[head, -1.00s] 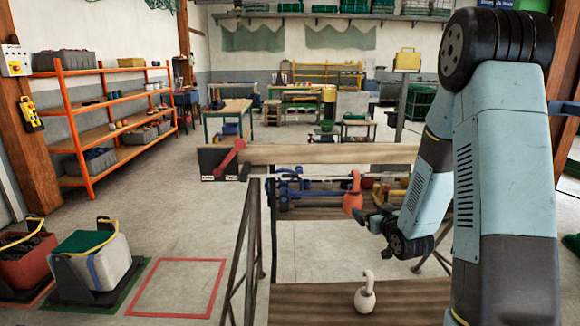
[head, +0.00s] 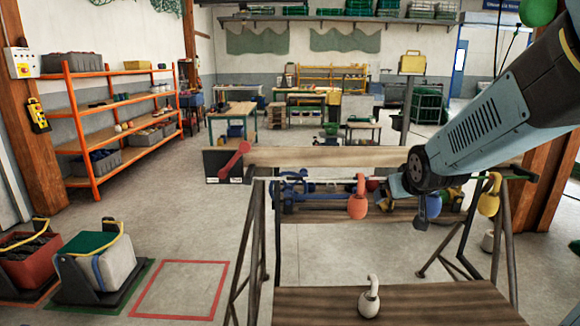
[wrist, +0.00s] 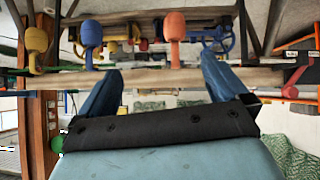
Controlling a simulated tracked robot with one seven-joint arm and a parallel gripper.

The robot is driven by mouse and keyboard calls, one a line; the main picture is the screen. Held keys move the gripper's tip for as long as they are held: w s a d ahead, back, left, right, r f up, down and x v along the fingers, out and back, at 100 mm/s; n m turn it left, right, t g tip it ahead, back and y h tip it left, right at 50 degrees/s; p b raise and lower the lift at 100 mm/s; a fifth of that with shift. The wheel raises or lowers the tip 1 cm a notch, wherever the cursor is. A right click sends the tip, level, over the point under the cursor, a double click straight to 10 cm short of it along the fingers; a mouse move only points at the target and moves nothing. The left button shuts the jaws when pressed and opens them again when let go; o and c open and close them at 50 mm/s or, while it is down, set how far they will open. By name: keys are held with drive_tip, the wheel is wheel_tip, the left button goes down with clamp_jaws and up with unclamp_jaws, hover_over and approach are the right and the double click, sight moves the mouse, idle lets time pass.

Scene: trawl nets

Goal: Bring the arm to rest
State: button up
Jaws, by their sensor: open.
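My arm reaches in from the upper right in the head view, its dark joint in front of the wooden beam (head: 300,156). My gripper is mostly hidden behind that joint there. In the wrist view my gripper (wrist: 162,66) shows two blue fingers spread wide with nothing between them. Beyond the fingers hang an orange float (wrist: 175,25), a blue float (wrist: 91,35) and a yellow float (wrist: 36,40). The same orange float (head: 357,204), blue float (head: 432,206) and yellow float (head: 489,204) hang along the beam in the head view.
A white float (head: 369,302) stands on the wooden bench top (head: 440,300) in front. A red lever (head: 233,160) is at the beam's left end. Crates stand on the left floor beside an empty red-outlined square (head: 180,289). An orange shelf (head: 95,125) lines the left wall.

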drive_tip(key=s+a+r+g, duration=0.1)
drive_tip(key=s+r+g, duration=0.1)
drive_tip(key=s, duration=0.8)
drive_tip(key=s+a+r+m+g, duration=0.1)
drive_tip(key=s+a+r+g, duration=0.1)
drive_tip(key=s, duration=0.9)
drive_tip(key=shift+r+y, duration=0.4)
drive_tip(key=shift+r, duration=0.15)
drive_tip(key=shift+s+a, duration=0.1)
idle(0.6)
